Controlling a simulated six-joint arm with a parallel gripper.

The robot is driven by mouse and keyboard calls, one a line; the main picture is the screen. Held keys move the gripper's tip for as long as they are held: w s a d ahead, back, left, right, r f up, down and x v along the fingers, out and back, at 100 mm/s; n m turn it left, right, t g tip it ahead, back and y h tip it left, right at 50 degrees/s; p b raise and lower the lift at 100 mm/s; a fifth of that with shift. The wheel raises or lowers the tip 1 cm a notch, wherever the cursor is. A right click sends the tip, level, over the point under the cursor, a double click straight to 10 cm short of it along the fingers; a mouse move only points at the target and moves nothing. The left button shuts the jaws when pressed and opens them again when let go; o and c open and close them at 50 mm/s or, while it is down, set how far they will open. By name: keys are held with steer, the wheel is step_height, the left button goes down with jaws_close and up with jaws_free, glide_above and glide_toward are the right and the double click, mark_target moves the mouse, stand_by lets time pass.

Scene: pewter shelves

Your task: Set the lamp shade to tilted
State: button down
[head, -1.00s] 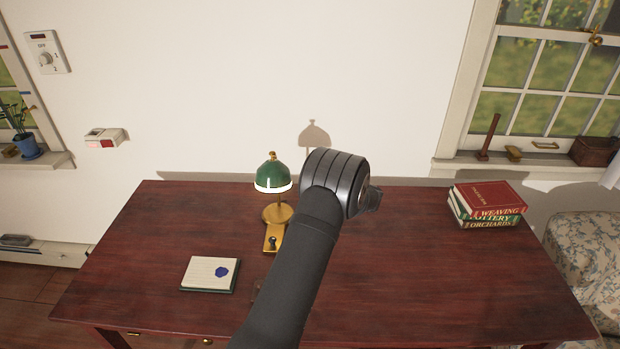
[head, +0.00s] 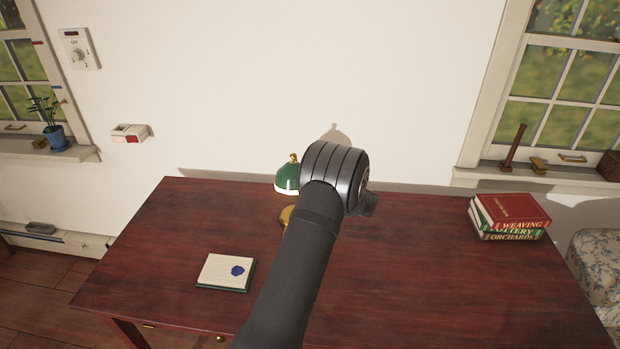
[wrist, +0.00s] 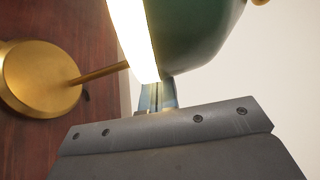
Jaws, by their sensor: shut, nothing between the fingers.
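The desk lamp has a green shade (head: 286,180) with a glowing lower rim and a brass finial. It stands at the back of the desk, partly hidden behind my arm in the head view. In the wrist view the green shade (wrist: 195,35) fills the top, with the brass stem and round brass base (wrist: 40,78) at the left. My gripper (wrist: 158,84) is shut and empty, its fingertips right at the shade's lit rim. I cannot tell whether they touch it. The fingers are hidden behind my arm in the head view.
The wall is close behind the lamp. The desk's middle right is clear.

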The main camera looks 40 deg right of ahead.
steer(key=shift+s+a+m+g, duration=0.7)
steer(key=shift+s+m+g, duration=0.1)
steer(key=shift+m, duration=0.2)
steer(key=shift+s+a, duration=0.35)
steer(key=shift+a, duration=0.1)
steer(key=shift+d+f, duration=0.1)
steer(key=w+d+f, duration=0.2)
steer(key=d, duration=0.1)
steer(key=v, duration=1)
steer(key=shift+d+r, duration=0.2)
steer(key=shift+r, duration=0.2)
